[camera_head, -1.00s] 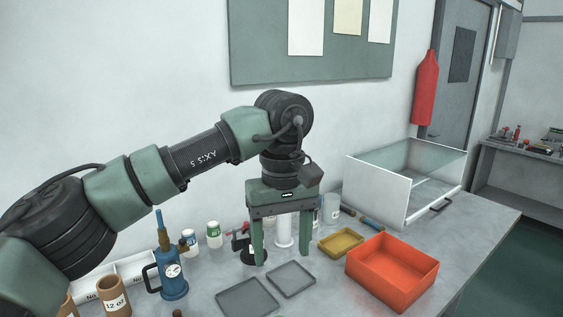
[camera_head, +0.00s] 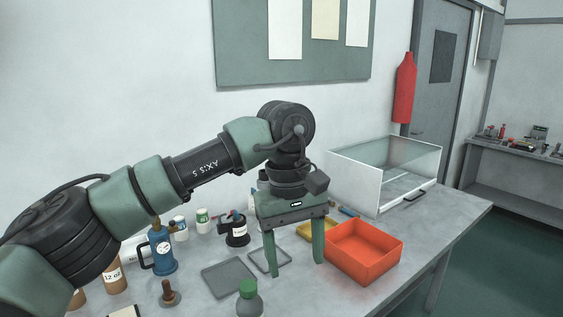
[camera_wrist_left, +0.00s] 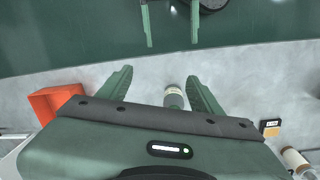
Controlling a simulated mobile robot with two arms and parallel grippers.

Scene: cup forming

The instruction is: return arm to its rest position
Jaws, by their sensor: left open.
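My left arm comes in from the left in the head view. Its gripper (camera_head: 294,262) points down over the table with its two green fingers apart and nothing between them. In the left wrist view the gripper (camera_wrist_left: 160,80) also shows open. A small bottle (camera_wrist_left: 174,97) shows on the table beyond and between the fingers there, apart from them. Two green prongs at the top of the wrist view may be my right gripper; their state is unclear. The right arm does not show in the head view.
On the table (camera_head: 440,215) stand an orange-red bin (camera_head: 365,262), a yellow tray (camera_head: 305,231), grey trays (camera_head: 228,278), a blue pot (camera_head: 162,252), a green-capped bottle (camera_head: 249,302) and a glass-sided case (camera_head: 355,180). The wall is behind the arm.

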